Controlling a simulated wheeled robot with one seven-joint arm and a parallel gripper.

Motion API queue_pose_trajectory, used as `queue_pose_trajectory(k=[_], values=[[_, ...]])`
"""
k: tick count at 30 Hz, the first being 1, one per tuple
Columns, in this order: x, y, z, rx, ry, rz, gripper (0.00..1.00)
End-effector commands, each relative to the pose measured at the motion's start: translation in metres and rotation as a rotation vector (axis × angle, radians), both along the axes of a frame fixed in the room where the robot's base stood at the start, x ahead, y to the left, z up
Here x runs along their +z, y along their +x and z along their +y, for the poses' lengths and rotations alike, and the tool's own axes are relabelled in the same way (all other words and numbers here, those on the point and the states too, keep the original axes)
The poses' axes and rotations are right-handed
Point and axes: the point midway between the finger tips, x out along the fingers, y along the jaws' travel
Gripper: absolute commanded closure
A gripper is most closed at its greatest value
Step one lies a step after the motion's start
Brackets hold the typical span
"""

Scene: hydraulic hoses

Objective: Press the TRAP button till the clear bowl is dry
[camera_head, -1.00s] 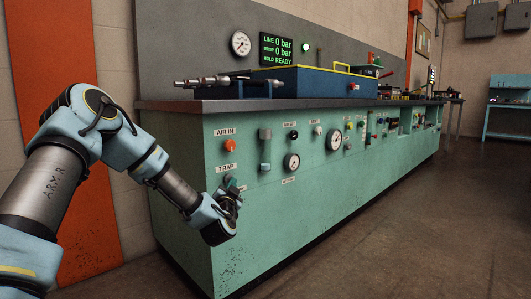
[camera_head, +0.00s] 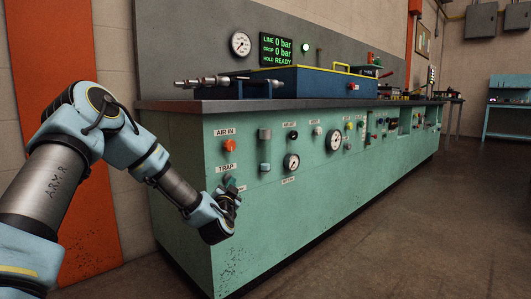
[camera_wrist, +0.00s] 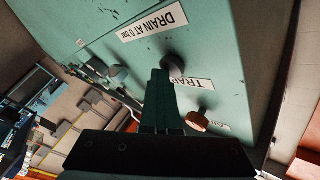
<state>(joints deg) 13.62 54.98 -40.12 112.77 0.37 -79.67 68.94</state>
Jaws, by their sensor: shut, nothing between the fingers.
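The TRAP label (camera_head: 226,168) is on the green panel at the near end of the bench; it also shows in the wrist view (camera_wrist: 192,83). A dark round button (camera_wrist: 173,65) is beside that label. My gripper (camera_wrist: 159,74) is shut and empty, with its fingertips at the button; I cannot tell whether they touch it. In the head view my gripper (camera_head: 233,185) is against the panel just below the label and hides the button. The clear bowl (camera_head: 265,152) seems to be between two grey fittings to the right; its contents are too small to make out.
The orange AIR IN knob (camera_head: 229,146) is just above the TRAP label. A "DRAIN AT 0 bar" label (camera_wrist: 153,24) is near the button. A pressure gauge (camera_head: 291,162) is to the right. The display (camera_head: 277,49) reads line 0 bar, drop 0 bar, hold ready. Floor in front is clear.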

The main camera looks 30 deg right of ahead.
Motion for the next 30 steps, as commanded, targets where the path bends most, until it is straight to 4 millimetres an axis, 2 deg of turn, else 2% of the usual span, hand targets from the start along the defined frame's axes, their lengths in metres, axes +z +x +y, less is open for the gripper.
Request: queue_pose_trajectory(k=[1, 16, 30], values=[[0.001, 0.011, 0.009, 0.029, 0.0, -0.005, 1.0], [0.002, 0.005, 0.01, 0.028, -0.002, -0.007, 1.0], [0.001, -0.042, -0.003, 0.015, -0.001, -0.005, 1.0]])
